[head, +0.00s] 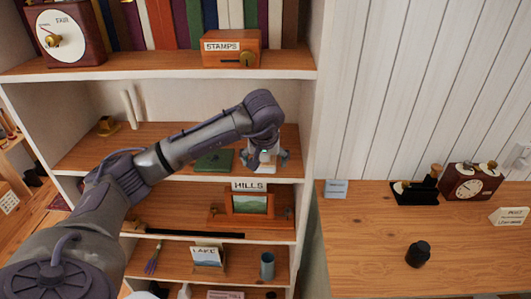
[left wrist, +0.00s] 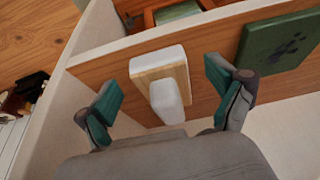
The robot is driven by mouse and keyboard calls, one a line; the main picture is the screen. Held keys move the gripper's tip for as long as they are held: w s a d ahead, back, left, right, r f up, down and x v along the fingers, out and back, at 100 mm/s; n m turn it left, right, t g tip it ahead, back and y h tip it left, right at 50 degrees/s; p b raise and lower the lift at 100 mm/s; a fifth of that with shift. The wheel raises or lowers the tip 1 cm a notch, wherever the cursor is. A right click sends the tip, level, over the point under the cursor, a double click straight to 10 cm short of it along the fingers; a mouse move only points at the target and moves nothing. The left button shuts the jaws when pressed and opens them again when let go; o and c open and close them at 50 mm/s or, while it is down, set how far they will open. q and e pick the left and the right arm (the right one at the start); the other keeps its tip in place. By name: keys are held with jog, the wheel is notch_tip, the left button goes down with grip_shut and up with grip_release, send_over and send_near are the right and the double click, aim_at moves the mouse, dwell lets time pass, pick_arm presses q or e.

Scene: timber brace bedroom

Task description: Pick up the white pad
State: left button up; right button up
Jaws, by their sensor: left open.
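The white pad (left wrist: 171,98) lies on the shelf (left wrist: 210,100) in the left wrist view. It has a pale wooden layer and a raised white grip on top. In the head view a white part of it (head: 264,157) shows under my left gripper (head: 267,163), near the right end of the middle shelf. My left gripper is open. In the left wrist view its two teal-padded fingers (left wrist: 160,78) stand to either side of the pad, apart from it. My right gripper is not in view.
A dark green flat box (head: 214,160) with a dark print lies left of the pad in the head view. The bookcase side wall (head: 309,150) is close on the right. A framed HILLS picture (head: 249,203) stands on the shelf below. A wooden desk (head: 370,240) is at right.

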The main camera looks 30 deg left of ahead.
pick_arm(q)
jog(key=shift+w+a+r, duration=0.15)
jog(key=shift+w+a, duration=0.15)
jog(key=shift+w, duration=0.2)
jog(key=w+a+p, duration=0.1)
jog(key=w+a+f+p, duration=0.1)
jog(key=w, duration=0.1)
jog(key=shift+w+p, duration=0.25)
jog(key=shift+p, duration=0.1)
jog(key=shift+a+f, duration=0.1)
jog(key=shift+f, duration=0.05)
jog(key=shift+c, duration=0.8)
jog(key=c, duration=1.3)
jog(key=shift+o, duration=0.2)
